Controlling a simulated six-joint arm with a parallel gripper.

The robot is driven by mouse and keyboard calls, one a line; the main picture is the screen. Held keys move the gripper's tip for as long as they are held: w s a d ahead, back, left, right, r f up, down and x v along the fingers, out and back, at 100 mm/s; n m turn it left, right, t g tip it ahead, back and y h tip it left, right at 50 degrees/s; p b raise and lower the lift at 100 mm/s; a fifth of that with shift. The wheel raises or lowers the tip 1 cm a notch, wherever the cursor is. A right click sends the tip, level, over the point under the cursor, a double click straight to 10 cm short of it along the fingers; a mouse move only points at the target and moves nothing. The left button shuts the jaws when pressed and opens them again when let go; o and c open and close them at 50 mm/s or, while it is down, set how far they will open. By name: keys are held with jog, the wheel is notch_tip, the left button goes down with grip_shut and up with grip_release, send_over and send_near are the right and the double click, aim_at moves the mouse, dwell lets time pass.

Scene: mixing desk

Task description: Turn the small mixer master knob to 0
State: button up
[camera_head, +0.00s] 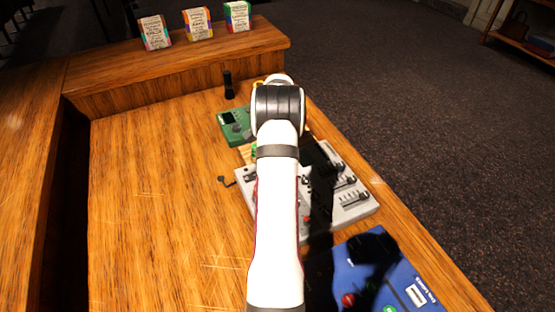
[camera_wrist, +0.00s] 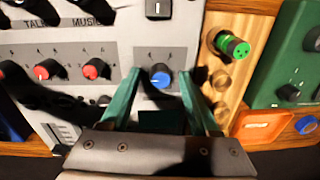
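The grey mixer (camera_head: 358,206) lies on the wooden desk, partly hidden by my arm in the head view. In the wrist view its panel (camera_wrist: 108,52) carries a blue knob (camera_wrist: 160,77) near the middle and red knobs to the left. I cannot read a label saying which knob is the master. My gripper (camera_wrist: 160,73) is open, with one greenish finger on each side of the blue knob. Gaps show between the knob and both fingers, and nothing is held. In the head view my arm hides the gripper and this knob.
A wooden panel with a green knob (camera_wrist: 234,46) adjoins the mixer, then a green device (camera_head: 236,122). A blue box (camera_head: 378,270) sits at the near end. A black upright object (camera_head: 228,86) stands at the back. The desk's left part (camera_head: 160,200) is largely clear.

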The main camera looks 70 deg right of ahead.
grip_shut()
jog(key=shift+n, duration=0.3)
jog(key=n, duration=0.5)
jog(key=shift+n, duration=0.3)
jog(key=n, duration=0.5)
jog(key=shift+d+n+y, duration=0.1)
jog(key=shift+n+y, duration=0.2)
jog(key=shift+n, duration=0.1)
jog(key=shift+o, duration=0.5)
grip_release()
